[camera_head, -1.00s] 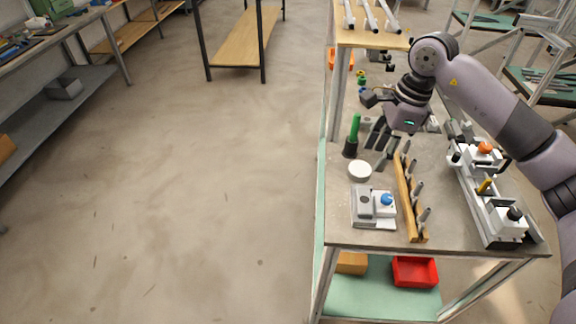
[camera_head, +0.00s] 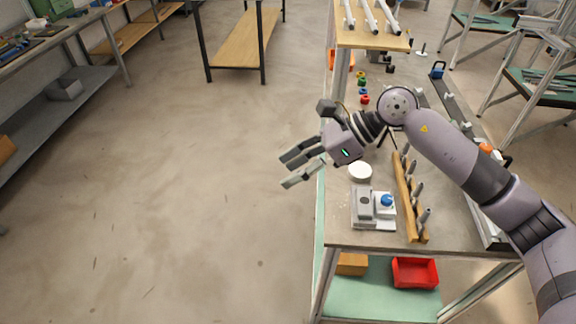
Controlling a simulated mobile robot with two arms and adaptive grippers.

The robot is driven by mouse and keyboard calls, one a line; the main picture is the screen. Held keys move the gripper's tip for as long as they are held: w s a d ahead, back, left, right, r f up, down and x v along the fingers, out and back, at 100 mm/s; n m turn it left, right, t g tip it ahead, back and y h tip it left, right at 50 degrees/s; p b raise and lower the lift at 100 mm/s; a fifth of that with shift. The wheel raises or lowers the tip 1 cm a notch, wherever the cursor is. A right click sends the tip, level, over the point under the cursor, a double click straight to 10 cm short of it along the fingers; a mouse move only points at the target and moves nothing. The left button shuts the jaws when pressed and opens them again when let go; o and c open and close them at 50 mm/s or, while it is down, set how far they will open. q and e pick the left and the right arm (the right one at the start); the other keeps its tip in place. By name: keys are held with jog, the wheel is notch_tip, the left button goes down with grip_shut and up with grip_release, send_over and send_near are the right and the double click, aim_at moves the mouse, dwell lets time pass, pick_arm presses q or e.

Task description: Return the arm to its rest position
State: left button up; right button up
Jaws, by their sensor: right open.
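My right arm comes in from the lower right and reaches across the workbench (camera_head: 345,237). Its gripper (camera_head: 287,172) is open and empty. The fingers point left and hang over the floor, just past the bench's left edge. The arm hides part of the jig (camera_head: 488,232) on the right side of the bench. The green-handled tool seen earlier is hidden behind the gripper and wrist. My left gripper is not in view.
On the bench are a white round disc (camera_head: 360,171), a grey device with a blue knob (camera_head: 386,201) and a wooden rack (camera_head: 404,198) of grey pegs. A red bin (camera_head: 415,271) is on the lower shelf. The floor (camera_head: 190,190) to the left is clear.

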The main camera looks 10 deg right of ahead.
jog(key=shift+s+a+r+y, duration=0.15)
jog(key=shift+a+r+y, duration=0.2)
jog(key=shift+a, duration=0.35)
